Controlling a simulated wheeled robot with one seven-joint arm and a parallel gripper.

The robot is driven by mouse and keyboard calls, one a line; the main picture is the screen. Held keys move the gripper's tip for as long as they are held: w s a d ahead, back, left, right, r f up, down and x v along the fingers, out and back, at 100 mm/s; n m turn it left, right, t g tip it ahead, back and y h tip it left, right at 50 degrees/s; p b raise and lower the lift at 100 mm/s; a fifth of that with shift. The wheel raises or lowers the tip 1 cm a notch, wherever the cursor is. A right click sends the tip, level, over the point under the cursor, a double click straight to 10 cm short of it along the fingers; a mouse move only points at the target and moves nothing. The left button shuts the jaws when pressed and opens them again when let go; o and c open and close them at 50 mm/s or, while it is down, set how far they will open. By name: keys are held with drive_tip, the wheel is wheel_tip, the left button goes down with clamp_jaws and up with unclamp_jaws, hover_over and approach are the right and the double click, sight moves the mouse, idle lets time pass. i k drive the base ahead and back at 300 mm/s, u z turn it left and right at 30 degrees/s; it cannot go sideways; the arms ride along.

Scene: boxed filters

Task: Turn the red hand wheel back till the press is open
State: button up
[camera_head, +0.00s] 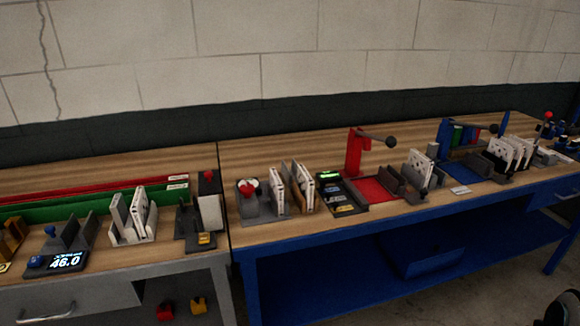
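A small red wheel-like part (247,189) sits on a grey device (262,212) near the left end of the blue-framed bench. It looks like the red hand wheel, but it is too small to be sure. A pale round piece shows just behind it. Whether the press is open or shut cannot be told from here. Another small red knob (208,175) tops a dark device (186,222) on the grey bench to the left. My gripper is not seen in this view.
White boxed filters (277,190) stand right beside the device. A black tray (340,194), a red stand (353,152) and a blue stand (444,138) follow to the right. Floor shows at lower right.

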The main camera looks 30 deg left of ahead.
sight(246, 190)
drive_tip(key=u, duration=0.45)
drive_tip(key=i, duration=0.8)
drive_tip(key=u, duration=1.25)
drive_tip(key=i, duration=0.4)
drive_tip(key=u, duration=0.4)
